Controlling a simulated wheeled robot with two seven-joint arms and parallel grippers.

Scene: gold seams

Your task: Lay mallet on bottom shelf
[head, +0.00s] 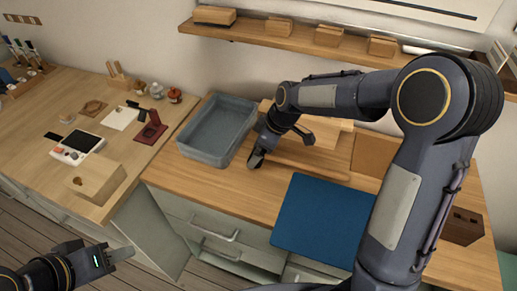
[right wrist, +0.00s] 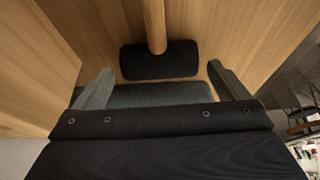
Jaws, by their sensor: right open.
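The mallet (right wrist: 160,60) shows in the right wrist view as a dark, blunt head with a round wooden handle running away from me. It lies on a wooden surface. My right gripper (right wrist: 164,86) is open, with one finger on each side, just short of the head; it does not hold it. In the head view my right gripper (head: 281,146) reaches down by a wooden shelf unit (head: 342,135) on the counter. I cannot make out the mallet there. My left gripper (head: 122,253) hangs low at the left, apart from everything; its opening is unclear.
A grey bin (head: 215,130) stands just left of my right gripper. A blue mat (head: 325,218) lies at the counter's front edge. A wall shelf (head: 290,38) with several wooden blocks runs above. The left counter holds a wooden block (head: 96,180) and small items.

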